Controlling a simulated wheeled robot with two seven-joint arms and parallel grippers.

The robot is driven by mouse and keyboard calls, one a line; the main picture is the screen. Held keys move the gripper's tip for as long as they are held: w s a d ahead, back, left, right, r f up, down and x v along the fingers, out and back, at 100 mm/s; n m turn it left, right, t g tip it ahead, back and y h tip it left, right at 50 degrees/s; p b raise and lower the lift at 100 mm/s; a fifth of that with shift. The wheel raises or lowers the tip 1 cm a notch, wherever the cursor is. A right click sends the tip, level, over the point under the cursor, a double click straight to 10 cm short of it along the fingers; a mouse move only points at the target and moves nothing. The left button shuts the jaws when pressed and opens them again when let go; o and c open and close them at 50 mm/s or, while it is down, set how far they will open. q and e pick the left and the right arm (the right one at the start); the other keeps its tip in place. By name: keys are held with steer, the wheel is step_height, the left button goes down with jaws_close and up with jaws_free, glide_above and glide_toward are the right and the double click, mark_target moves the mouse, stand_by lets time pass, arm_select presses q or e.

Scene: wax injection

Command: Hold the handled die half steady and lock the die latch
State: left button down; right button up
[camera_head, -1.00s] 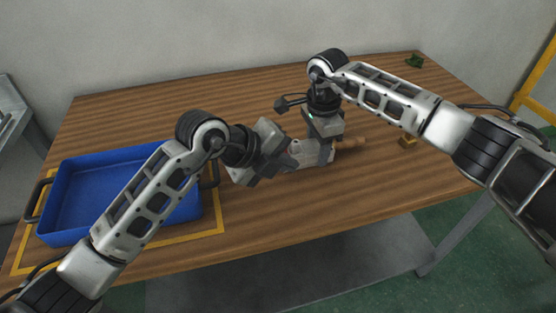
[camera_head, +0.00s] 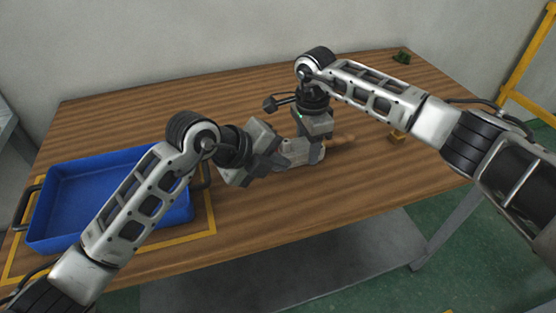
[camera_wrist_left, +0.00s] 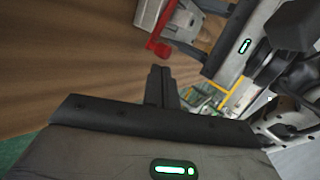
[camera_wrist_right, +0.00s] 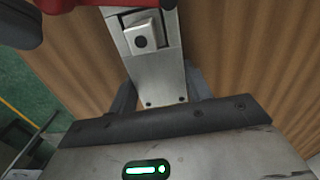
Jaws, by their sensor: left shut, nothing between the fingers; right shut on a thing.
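My right gripper (camera_head: 316,150) points down and is shut on the handled die half (camera_wrist_right: 152,75). In the right wrist view its fingers lie on both sides of the grey bar, which carries a pale square block with a dark hole. My left gripper (camera_head: 284,165) is shut and empty at the die's left end. In the left wrist view its closed fingertips (camera_wrist_left: 160,72) are just short of a red part (camera_wrist_left: 158,46), perhaps the latch; I cannot tell if they touch.
A blue tray (camera_head: 62,239) stands inside a yellow outline at the left of the table. A small yellowish block (camera_head: 397,137) lies right of the die, and a green object (camera_head: 402,57) at the back right corner. The table behind the die is clear.

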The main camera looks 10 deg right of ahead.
arm_select(q)
steer(key=shift+w, duration=0.15)
stand_by(0.5)
steer(key=shift+w+a, duration=0.4)
steer(key=shift+w, duration=0.35)
steer(key=shift+a, duration=0.15)
steer(key=shift+s+a, duration=0.25)
steer(key=shift+a, duration=0.05)
steer(key=shift+s+a, duration=1.1)
steer(key=shift+a, duration=0.1)
steer(key=s+a+r, duration=0.4)
steer(key=a+r, duration=0.1)
steer(key=r, duration=0.2)
steer(key=shift+s+a, duration=0.25)
steer(key=shift+a, duration=0.05)
steer(key=shift+f, duration=0.1)
